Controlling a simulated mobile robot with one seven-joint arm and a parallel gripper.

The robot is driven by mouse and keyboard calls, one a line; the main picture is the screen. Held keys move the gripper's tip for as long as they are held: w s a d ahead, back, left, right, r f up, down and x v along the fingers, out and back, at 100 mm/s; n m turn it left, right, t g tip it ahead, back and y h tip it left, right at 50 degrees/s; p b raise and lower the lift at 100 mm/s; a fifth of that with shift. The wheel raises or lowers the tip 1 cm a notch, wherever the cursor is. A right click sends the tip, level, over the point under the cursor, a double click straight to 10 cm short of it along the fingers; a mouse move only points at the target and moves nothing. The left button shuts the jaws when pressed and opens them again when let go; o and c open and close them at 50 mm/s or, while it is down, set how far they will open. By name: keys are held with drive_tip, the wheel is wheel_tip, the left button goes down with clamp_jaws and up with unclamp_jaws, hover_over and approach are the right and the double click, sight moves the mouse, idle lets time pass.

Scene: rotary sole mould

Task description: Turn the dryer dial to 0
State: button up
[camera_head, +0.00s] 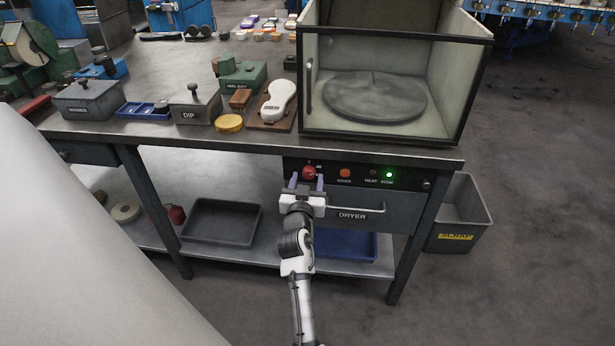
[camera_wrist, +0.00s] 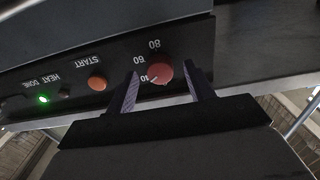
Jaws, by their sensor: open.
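The dryer dial is a red round knob (camera_head: 309,173) on the dark control panel (camera_head: 408,182) under the table's front edge. In the wrist view the dial (camera_wrist: 159,73) shows a pale pointer mark and the numbers 80, 60 and a partly covered one around it. The picture there is upside down. A 0 mark is not visible. My gripper (camera_head: 306,182) is open, with its purple fingers on either side of the dial. In the wrist view my gripper (camera_wrist: 163,88) has a finger to each side of the knob; I cannot tell whether they touch it.
An orange START button (camera_head: 345,173) and a lit green DONE lamp (camera_head: 389,175) sit right of the dial. The DRYER drawer handle (camera_head: 357,209) sticks out below. The glass-sided dryer box (camera_head: 383,136) stands above on the table. A grey bin (camera_head: 460,215) stands at the right.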

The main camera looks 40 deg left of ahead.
drive_tip(key=shift+w+a, duration=0.2)
drive_tip(key=shift+w, duration=0.2)
drive_tip(key=c, duration=1)
drive_tip(key=shift+o, duration=0.2)
drive_tip(key=n+p, duration=0.1)
drive_tip(key=n, duration=0.4)
drive_tip(key=shift+n, duration=0.4)
drive_tip(key=n+p, duration=0.1)
drive_tip(key=n, duration=0.4)
drive_tip(key=shift+n+p, duration=0.35)
drive_tip(key=shift+n, duration=0.35)
